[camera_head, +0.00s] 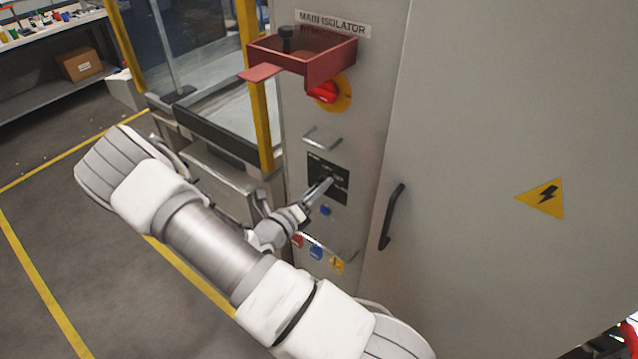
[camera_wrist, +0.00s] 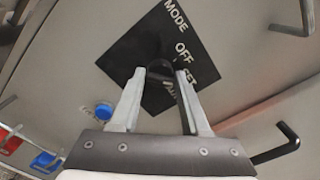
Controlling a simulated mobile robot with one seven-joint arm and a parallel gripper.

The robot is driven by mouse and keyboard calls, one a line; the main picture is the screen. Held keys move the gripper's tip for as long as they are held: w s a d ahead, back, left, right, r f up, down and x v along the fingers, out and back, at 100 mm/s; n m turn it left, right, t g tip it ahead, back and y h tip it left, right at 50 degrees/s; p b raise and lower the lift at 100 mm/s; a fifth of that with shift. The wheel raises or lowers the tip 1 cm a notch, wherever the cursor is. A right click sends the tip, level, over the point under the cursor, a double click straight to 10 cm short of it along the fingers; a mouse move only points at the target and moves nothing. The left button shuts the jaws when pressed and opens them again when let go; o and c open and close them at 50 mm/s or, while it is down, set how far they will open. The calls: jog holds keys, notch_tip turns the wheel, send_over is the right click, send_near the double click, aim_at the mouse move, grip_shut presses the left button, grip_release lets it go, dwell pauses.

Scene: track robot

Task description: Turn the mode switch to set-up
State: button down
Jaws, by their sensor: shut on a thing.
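The mode switch is a black knob (camera_wrist: 160,69) on a black square plate (camera_wrist: 150,40) on the grey cabinet front. The plate also shows in the head view (camera_head: 315,165). White lettering on it reads MODE, OFF and SET; another word is partly covered by a finger. My gripper (camera_wrist: 160,76) is shut on the knob, with one finger on each side of it. In the head view my gripper (camera_head: 325,186) reaches the plate from the lower left. The knob's pointing direction is not clear.
Above is a red tray (camera_head: 318,66) near a red isolator knob (camera_head: 325,92). A bar handle (camera_head: 322,140) sits just above the plate. Below are a blue button (camera_head: 326,210) and red, blue (camera_head: 316,253) and yellow tags. A black door handle (camera_head: 392,215) is at right.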

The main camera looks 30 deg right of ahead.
jog(key=shift+n, duration=0.3)
jog(key=shift+c, duration=2.3)
grip_release()
jog(key=shift+a, duration=0.1)
jog(key=b+v, duration=0.2)
jog(key=v, duration=1.5)
jog(key=shift+s+a, duration=0.15)
